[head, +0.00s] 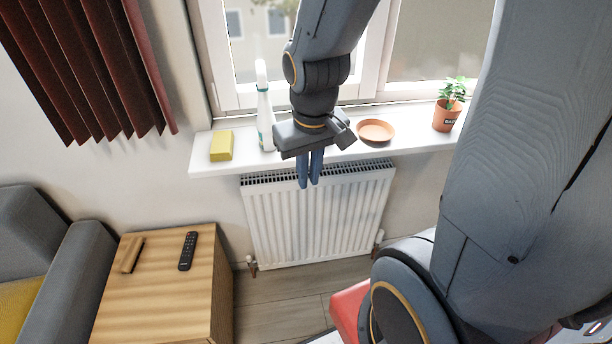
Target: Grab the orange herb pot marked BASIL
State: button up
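The orange herb pot (446,118) stands upright on the right part of the white windowsill. A green leafy plant grows from it, and a dark label on its front is partly legible, starting "BAS". My gripper (309,186) hangs pointing down in front of the sill's edge, above the radiator. It is well to the left of the pot and apart from it. Its two blue fingers are close together, with a thin gap seeming to show between them; nothing is visible in them.
On the windowsill (207,168) stand a yellow sponge (221,146), a white spray bottle (265,125) and an empty terracotta saucer (375,131), which lies between my gripper and the pot. A radiator (318,220) is below. A wooden side table (160,290) holds a remote (187,251).

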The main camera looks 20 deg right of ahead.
aim_at(446, 112)
jog(key=z, duration=1.55)
jog(key=k, duration=0.65)
jog(key=u, duration=0.15)
jog(key=i, duration=1.1)
jog(key=z, duration=0.25)
